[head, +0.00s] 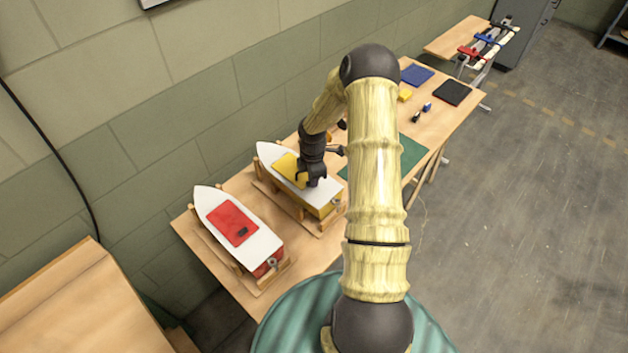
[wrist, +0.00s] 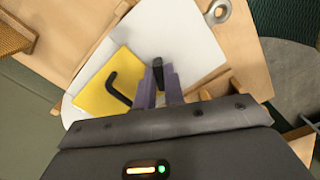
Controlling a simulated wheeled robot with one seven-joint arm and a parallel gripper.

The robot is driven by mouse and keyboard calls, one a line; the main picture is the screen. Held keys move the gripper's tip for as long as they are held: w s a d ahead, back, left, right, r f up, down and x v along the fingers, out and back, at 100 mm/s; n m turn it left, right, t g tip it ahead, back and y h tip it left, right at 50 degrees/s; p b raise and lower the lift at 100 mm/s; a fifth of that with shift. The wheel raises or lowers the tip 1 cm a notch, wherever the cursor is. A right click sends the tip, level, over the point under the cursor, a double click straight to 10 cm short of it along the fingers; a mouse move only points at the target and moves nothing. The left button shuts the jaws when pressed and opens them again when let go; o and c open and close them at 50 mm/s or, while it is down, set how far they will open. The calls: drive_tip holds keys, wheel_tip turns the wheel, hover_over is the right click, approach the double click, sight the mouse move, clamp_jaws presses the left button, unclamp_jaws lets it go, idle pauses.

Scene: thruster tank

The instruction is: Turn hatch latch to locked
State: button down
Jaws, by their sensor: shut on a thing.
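A white boat (head: 268,153) with a yellow hatch (head: 287,166) and a yellow stern sits in a wooden cradle on the bench. My gripper (head: 312,180) is over the rear of its deck. In the wrist view, the yellow hatch (wrist: 98,92) carries a bent black handle (wrist: 119,90). My gripper's purple fingers (wrist: 159,76) are shut on the small black hatch latch (wrist: 157,70) beside the hatch's edge. The fingers hide much of the latch, so its exact angle is hard to tell.
A second white boat (head: 207,202) with a red hatch (head: 231,223) stands beside it in its own cradle. A green mat (head: 411,153), a blue mat (head: 416,75) and a black mat (head: 452,93) lie further along the bench. The wall is close behind. Open floor is at right.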

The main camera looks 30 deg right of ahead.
drive_tip(key=m+b, duration=0.1)
drive_tip(key=m, duration=0.3)
drive_tip(key=m+b, duration=0.1)
drive_tip(key=m, duration=0.1)
drive_tip(key=shift+w+d+b, duration=0.1)
drive_tip(key=shift+w+b, duration=0.25)
drive_tip(key=m+b, duration=0.2)
drive_tip(key=m, duration=0.4)
drive_tip(key=shift+w+d, duration=0.1)
drive_tip(key=shift+d, duration=0.05)
drive_tip(key=shift+r+m, duration=0.1)
drive_tip(key=shift+m, duration=0.2)
drive_tip(key=c, duration=1.5)
unclamp_jaws()
drive_tip(key=shift+w, duration=0.1)
